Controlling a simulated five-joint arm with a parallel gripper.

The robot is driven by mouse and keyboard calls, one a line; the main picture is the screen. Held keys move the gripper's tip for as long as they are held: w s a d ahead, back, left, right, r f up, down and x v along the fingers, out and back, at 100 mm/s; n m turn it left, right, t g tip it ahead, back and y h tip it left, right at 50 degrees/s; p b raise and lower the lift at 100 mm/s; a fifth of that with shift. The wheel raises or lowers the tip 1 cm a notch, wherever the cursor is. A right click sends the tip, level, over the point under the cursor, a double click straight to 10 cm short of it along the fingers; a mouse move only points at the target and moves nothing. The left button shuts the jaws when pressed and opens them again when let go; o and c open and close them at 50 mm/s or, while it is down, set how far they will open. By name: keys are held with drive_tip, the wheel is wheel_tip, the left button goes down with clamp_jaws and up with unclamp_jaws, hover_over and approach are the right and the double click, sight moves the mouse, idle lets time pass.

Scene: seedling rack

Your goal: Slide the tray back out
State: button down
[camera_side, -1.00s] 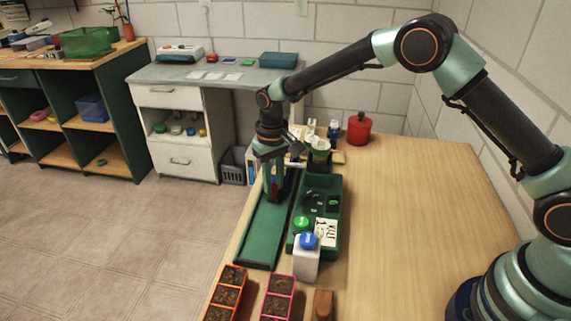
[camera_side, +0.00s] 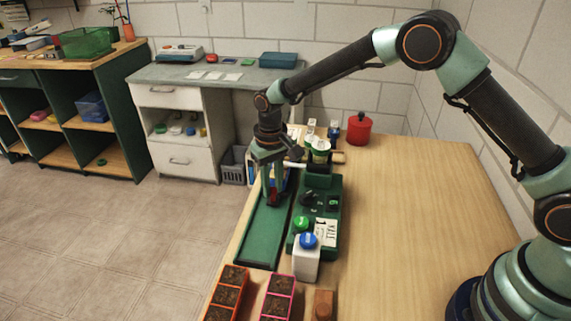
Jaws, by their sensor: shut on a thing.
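My gripper (camera_side: 273,193) points down over the far half of a long green channel (camera_side: 262,238) at the bench's left edge. Its fingers are shut on a small dark red part (camera_side: 273,199), which I take to be the tray's grip; the fingers hide much of it. The rest of the tray cannot be made out clearly. A green housing (camera_side: 334,191) with black knobs and a white label stands right beside the channel.
A white bottle with a blue cap (camera_side: 306,260) stands close in front of the housing. An orange soil tray (camera_side: 228,291) and a pink one (camera_side: 279,297) lie at the front. A red pot (camera_side: 359,130) stands behind. The bench's right side is clear.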

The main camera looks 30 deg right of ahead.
drive_tip(key=s+a, duration=1.1)
drive_tip(key=shift+s+a, duration=0.25)
drive_tip(key=c, duration=0.7)
unclamp_jaws()
wheel_tip(320, 180, up, 12)
drive_tip(key=shift+r, duration=0.1)
